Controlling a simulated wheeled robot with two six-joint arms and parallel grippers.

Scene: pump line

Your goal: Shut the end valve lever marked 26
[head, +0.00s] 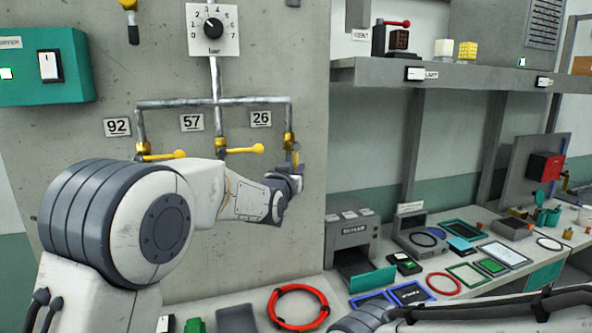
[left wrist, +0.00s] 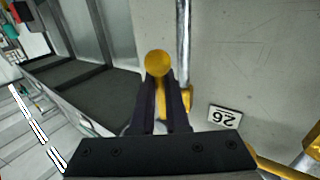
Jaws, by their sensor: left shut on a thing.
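The yellow lever of the end valve (head: 288,140) hangs roughly downward, about in line with its pipe, in the head view. The tag 26 (head: 260,118) is just left of that valve; the tag also shows upside down in the left wrist view (left wrist: 225,117). My left gripper (head: 291,180) is at the lever, below the valve body. In the left wrist view the fingers (left wrist: 161,100) are shut on the lever, and its round yellow knob (left wrist: 157,63) sticks out past their tips. The gripper hides part of the lever in the head view. My right gripper is not in view.
The lever of valve 57 (head: 245,150) and the lever of valve 92 (head: 165,155) both stick out crosswise to the right. A cluttered bench with a red ring (head: 298,306) is below and right.

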